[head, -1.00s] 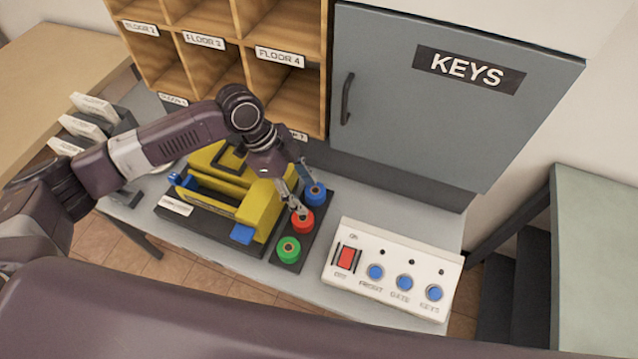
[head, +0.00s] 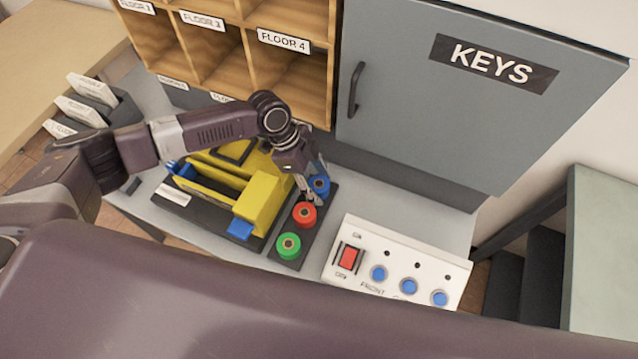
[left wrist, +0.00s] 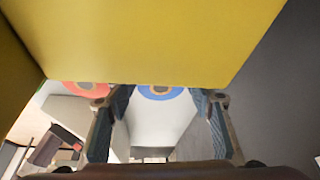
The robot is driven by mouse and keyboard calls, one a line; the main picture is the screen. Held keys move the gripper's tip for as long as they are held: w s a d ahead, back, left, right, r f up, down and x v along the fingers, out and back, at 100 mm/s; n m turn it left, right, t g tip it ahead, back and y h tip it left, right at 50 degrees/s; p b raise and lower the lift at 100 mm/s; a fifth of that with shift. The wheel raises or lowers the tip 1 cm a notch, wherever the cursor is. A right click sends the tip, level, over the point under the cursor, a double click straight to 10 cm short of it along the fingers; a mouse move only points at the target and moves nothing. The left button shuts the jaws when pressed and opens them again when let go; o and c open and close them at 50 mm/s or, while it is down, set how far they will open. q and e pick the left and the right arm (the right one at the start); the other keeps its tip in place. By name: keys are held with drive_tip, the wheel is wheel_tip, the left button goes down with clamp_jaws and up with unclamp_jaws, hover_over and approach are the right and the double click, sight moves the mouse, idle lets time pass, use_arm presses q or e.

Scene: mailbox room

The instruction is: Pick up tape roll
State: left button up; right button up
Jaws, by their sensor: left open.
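Three tape rolls sit in a row on a dark base: a blue roll (head: 321,187) at the back, a red roll (head: 304,214) in the middle and a green roll (head: 288,246) in front. My left gripper (head: 311,191) is open, with its fingers at the blue roll, partly covering it. In the left wrist view, the blue roll (left wrist: 160,91) shows between the two open fingers, and the red roll (left wrist: 88,90) lies outside them to the left. I cannot tell whether the fingers touch the blue roll. My right gripper is out of view.
A yellow dispenser (head: 262,203) stands just left of the rolls and fills the top of the left wrist view. A white button panel (head: 397,262) is at right. The grey KEYS cabinet (head: 455,110) and wooden pigeonholes (head: 292,85) rise behind.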

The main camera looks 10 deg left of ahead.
use_arm(q)
drive_tip(key=shift+c, duration=0.7)
drive_tip(key=c, duration=0.8)
drive_tip(key=shift+w+r, duration=0.1)
